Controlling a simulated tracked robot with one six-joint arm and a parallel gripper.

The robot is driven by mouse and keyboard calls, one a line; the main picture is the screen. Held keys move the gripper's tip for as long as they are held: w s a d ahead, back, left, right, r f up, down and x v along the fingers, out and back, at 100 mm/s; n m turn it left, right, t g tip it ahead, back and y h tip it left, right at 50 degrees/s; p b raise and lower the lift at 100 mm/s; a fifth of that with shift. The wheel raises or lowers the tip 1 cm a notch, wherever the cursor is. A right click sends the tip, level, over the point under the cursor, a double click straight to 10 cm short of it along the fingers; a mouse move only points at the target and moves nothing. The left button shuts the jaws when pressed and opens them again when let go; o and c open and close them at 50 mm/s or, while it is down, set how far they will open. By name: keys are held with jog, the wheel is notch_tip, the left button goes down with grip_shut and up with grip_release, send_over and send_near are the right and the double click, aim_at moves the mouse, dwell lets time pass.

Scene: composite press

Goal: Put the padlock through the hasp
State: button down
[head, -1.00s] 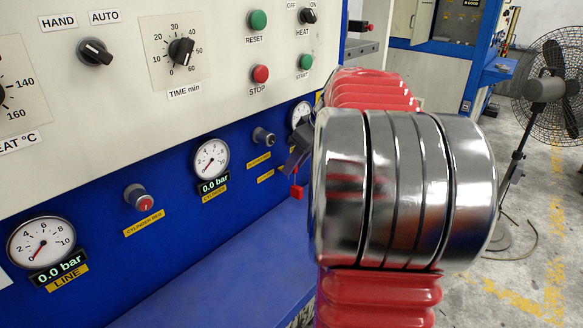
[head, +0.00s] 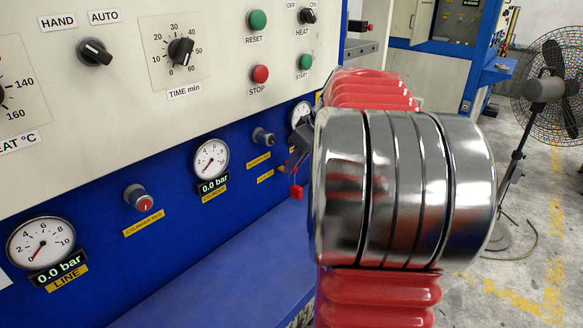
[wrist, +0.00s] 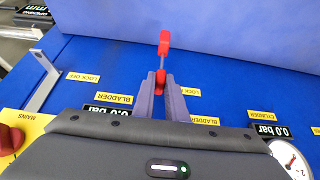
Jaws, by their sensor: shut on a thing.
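My gripper (wrist: 160,90) is in the middle of the wrist view, its two grey fingers close together around a small red piece (wrist: 160,79). A thin grey shank runs from there to a red block (wrist: 164,42) beyond the fingertips. I take these as parts of the padlock, but cannot tell whether one red piece belongs to the hasp. In the head view the red block (head: 296,192) hangs below my gripper (head: 293,166), in front of the blue panel and above the blue ledge. I cannot make out a separate hasp. My arm hides much of the panel's right part.
The blue panel (head: 100,215) carries gauges (head: 211,159), knobs (head: 138,196) and yellow labels. A LOCK-OFF label (wrist: 83,76) is left of the fingers in the wrist view, near a grey bar (wrist: 43,82). The blue ledge (head: 220,285) looks clear. A fan (head: 550,90) stands far right.

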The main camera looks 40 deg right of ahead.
jog(key=shift+r, duration=2.55)
jog(key=c, duration=2.4)
grip_release()
grip_shut()
jog(key=shift+d, duration=0.15)
jog(key=d+f, duration=0.1)
jog(key=d, duration=1.8)
jog(key=shift+d, duration=0.4)
jog(key=shift+s+f, duration=0.1)
jog(key=shift+f, duration=1.85)
